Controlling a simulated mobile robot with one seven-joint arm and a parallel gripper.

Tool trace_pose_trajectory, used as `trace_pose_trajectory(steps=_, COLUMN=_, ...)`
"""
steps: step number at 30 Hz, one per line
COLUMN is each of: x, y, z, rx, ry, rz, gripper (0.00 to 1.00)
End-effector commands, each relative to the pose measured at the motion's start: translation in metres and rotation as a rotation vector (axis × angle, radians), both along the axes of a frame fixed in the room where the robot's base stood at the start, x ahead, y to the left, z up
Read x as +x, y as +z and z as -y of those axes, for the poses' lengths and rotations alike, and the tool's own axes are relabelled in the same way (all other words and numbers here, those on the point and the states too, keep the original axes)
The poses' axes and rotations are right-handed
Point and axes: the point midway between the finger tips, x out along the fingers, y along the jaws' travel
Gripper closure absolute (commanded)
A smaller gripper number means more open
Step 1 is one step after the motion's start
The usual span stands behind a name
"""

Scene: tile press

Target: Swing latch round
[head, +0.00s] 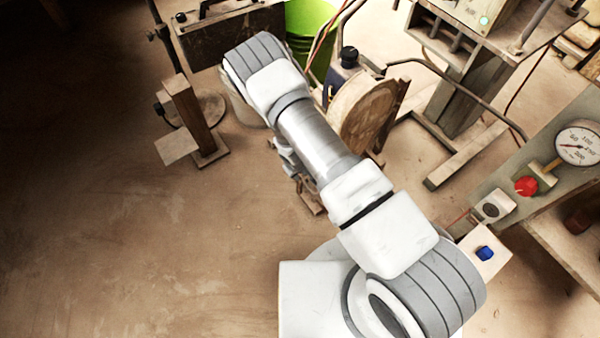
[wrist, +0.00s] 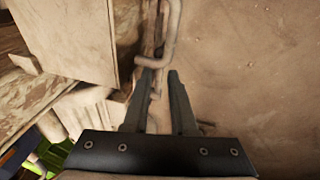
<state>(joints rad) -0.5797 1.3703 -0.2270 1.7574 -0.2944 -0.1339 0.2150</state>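In the wrist view, my gripper (wrist: 160,76) has its two dark fingers apart. A bent, tan rod (wrist: 172,38), which looks like the latch handle, runs down from the top edge and hooks left just beyond the fingertips. A narrow brownish part shows between the fingers; I cannot tell whether they touch it. In the head view my arm reaches up and left and hides most of the latch area; I cannot make out the latch there.
A flat tan panel (wrist: 72,38) stands left of the rod in the wrist view. In the head view, a round wooden disc (head: 362,112) stands right of my arm, with a green bucket (head: 308,22) behind. A wooden post (head: 188,115) stands left. The floor at lower left is clear.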

Motion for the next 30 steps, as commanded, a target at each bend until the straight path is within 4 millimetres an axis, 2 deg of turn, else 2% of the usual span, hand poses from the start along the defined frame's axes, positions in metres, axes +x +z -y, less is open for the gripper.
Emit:
trace_pose_trajectory(steps=18, x=-0.029, y=0.135, z=-0.012, rx=0.002, ry=0.001, rz=0.002, gripper=0.75)
trace_pose_trajectory(steps=24, x=-0.035, y=0.159, z=-0.013, rx=0.000, ry=0.001, rz=0.000, gripper=0.75)
trace_pose_trajectory(steps=30, x=-0.037, y=0.165, z=-0.014, rx=0.000, ry=0.001, rz=0.000, gripper=0.75)
